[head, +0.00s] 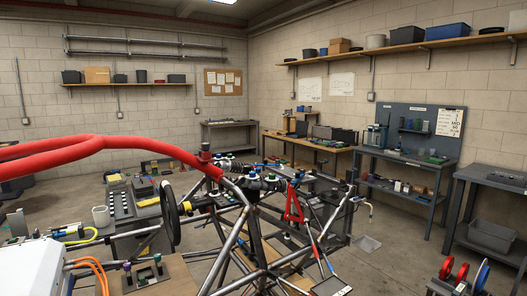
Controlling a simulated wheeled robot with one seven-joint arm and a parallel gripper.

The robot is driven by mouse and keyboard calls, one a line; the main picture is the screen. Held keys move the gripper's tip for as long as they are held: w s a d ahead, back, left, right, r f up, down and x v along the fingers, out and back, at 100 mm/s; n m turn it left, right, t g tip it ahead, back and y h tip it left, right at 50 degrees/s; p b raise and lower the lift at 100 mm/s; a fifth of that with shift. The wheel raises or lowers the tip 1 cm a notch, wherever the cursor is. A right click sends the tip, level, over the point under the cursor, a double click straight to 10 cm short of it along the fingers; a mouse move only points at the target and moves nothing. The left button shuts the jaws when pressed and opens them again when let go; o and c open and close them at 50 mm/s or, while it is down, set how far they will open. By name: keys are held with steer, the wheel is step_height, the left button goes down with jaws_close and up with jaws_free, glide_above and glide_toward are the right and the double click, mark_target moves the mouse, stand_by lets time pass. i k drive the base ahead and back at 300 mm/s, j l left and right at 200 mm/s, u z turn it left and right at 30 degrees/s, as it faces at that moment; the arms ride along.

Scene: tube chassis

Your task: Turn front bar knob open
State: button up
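The tube chassis, with bare steel tubes (240,238), fills the lower middle of the head view. A thick red bar (150,141) curves in from the left edge and meets the chassis near its upper middle. A small red part with a dark top (205,153) stands by the bar's right end. Black fittings (262,184) cluster just right of it. I cannot tell which of these small parts is the front bar knob, or whether it is open. A red A-shaped arm (293,205) hangs on the chassis. My gripper does not show in this view.
A black steering wheel (170,215) stands left of the chassis. A white box (35,266) with orange cables is at lower left. Red and blue reels (461,276) sit at lower right. Workbenches line the walls, one with a grey bin (491,237). Open floor (385,262) lies right of the chassis.

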mark_target(205, 147)
steer(key=i+u, duration=0.7)
steer(key=k+l, duration=0.05)
steer(key=k, duration=0.05)
